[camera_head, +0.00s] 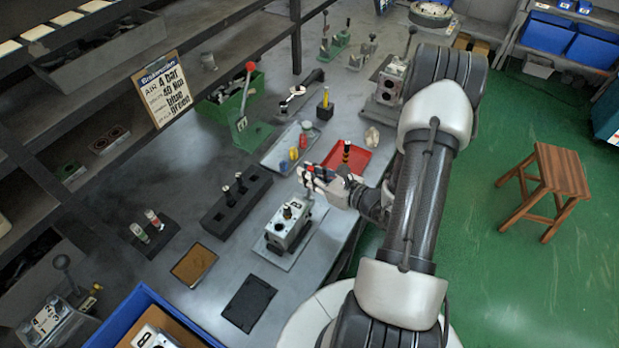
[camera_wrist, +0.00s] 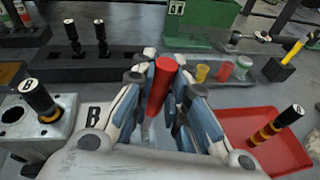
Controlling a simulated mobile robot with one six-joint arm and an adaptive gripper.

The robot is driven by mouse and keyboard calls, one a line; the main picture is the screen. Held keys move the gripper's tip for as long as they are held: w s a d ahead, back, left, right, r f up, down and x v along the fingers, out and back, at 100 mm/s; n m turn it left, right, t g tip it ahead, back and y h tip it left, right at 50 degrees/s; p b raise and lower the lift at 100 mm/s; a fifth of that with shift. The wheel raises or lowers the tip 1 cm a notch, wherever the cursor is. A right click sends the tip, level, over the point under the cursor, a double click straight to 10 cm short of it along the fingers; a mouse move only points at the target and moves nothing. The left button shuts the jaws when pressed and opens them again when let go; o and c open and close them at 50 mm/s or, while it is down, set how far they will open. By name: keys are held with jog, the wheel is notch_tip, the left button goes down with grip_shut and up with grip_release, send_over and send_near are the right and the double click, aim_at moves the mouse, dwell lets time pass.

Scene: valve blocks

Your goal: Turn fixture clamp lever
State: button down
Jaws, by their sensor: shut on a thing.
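My gripper (camera_wrist: 160,75) is shut on an upright red cylindrical grip, which I take as the fixture clamp lever (camera_wrist: 159,88). The lever's lower end and pivot are hidden by the fingers and gripper body. In the head view my gripper (camera_head: 313,178) is just above and right of the grey valve block (camera_head: 284,230), which carries a B label. The block sits on a flat grey fixture plate (camera_head: 272,257).
A red tray (camera_head: 362,163) with a striped black-topped plug is beside my gripper. A black rack (camera_head: 238,210) with plugs stands left of the block. A grey tray (camera_head: 275,155) with small coloured parts and a green red-knobbed press (camera_head: 246,132) stand behind. A blue bin (camera_head: 135,310) is front left.

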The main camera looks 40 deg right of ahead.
jog(key=shift+s+a, duration=0.1)
jog(key=shift+a, duration=0.1)
dwell(0.4)
jog(key=c, duration=1.6)
grip_release()
jog(key=shift+o, duration=0.2)
jog(key=v, duration=1.2)
jog(key=shift+f, duration=0.1)
